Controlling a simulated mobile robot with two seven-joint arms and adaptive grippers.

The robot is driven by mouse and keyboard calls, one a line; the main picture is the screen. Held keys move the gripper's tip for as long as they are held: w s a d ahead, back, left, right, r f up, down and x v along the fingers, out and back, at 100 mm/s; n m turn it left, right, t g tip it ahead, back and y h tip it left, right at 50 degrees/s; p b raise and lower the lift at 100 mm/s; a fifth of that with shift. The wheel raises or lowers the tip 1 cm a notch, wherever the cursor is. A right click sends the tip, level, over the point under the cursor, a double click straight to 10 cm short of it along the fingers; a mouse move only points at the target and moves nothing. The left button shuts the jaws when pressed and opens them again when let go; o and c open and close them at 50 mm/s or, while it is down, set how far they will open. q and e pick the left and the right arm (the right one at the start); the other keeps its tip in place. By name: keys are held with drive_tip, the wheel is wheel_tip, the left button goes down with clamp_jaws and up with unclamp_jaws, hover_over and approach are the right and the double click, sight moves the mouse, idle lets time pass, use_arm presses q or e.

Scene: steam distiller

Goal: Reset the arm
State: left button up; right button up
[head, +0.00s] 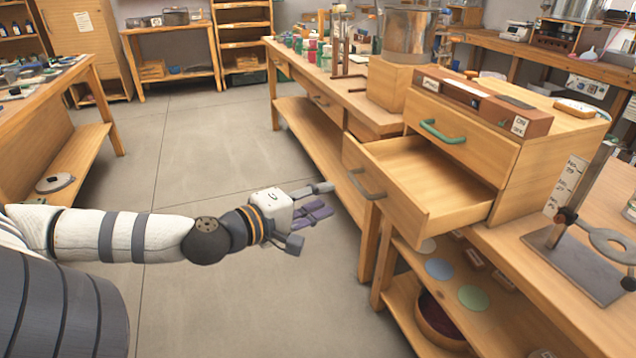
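My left arm comes in from the left, and its gripper (311,214) hangs over the floor in front of the bench. Its two grey fingers are spread wide apart. Purple pieces show between the fingers; I cannot tell whether they belong to the gripper. The gripper is to the left of the open wooden drawer (440,180) and appears apart from its grey handle (368,184). The drawer is pulled out and its visible inside is empty. My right gripper is not in view.
A closed drawer with a green handle (442,132) is above the open one. A metal stand with a ring (580,262) is at the right. A side table (75,85) stands at the left. The floor (190,175) between is clear.

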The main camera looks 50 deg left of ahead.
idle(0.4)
